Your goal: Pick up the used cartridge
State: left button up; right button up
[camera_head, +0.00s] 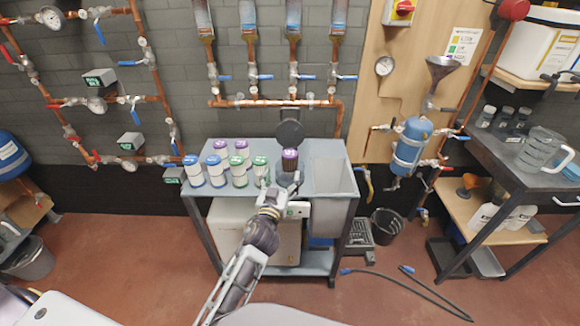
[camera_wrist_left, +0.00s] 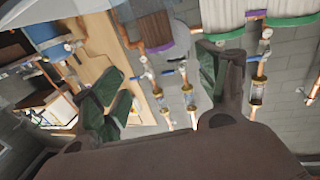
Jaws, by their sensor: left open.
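A dark brown cartridge with a purple cap (camera_head: 289,160) stands upright at the back middle of the grey table (camera_head: 318,178). It looks like the used one, since the others are white. My left gripper (camera_head: 288,190) is just in front of it at the table's front part, and partly hides its lower end. In the left wrist view the two fingers of the left gripper (camera_wrist_left: 165,92) are spread wide with nothing between them. A brownish cylinder with a purple edge, likely the same cartridge (camera_wrist_left: 166,32), shows beyond the fingers. My right gripper is not in view.
Several white cartridges (camera_head: 217,172) with blue, purple and green caps stand close together left of the gripper. A grey open bin (camera_head: 334,190) is at the table's right end.

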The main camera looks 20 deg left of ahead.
aim_at(288, 158)
pick_arm(q)
jog(key=shift+w+a, duration=0.15)
jog(key=shift+w, duration=1.55)
jog(key=shift+w+a, duration=0.15)
jog(key=shift+w, duration=1.5)
jog(key=shift+w+p, duration=0.3)
jog(key=shift+w, duration=0.55)
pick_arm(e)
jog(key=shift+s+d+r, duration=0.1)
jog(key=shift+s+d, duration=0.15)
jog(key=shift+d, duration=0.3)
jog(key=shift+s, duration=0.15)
